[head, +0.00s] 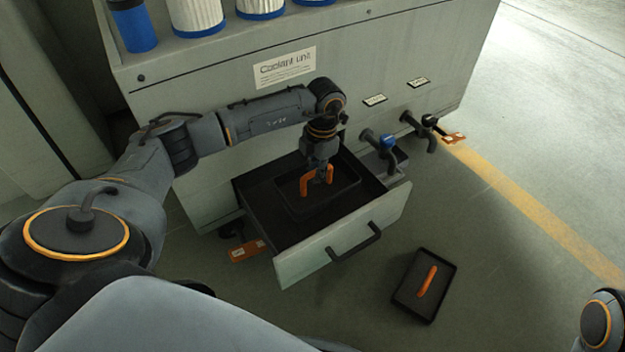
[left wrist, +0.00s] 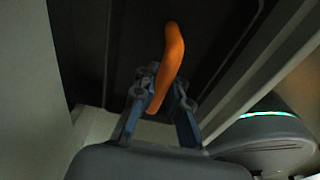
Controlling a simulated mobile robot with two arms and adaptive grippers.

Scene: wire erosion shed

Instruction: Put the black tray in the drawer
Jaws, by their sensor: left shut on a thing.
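A black tray (head: 342,186) with an orange handle (head: 304,187) is inside the open drawer (head: 300,263) of the coolant unit. It looks level, but I cannot tell whether it touches the drawer floor. My left gripper (head: 319,177) comes down from above and is shut on the tray's orange handle, which also shows in the left wrist view (left wrist: 169,62) between the fingers (left wrist: 157,92). A second black tray (head: 401,293) with an orange handle (head: 427,281) lies on the floor right of the drawer. My right gripper is out of view.
The coolant unit (head: 200,95) stands behind the drawer, with blue and white filters (head: 196,15) on top. Taps (head: 385,143) stick out right of the drawer. An orange tag (head: 247,251) lies left of it. A yellow line (head: 540,221) crosses clear floor at right.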

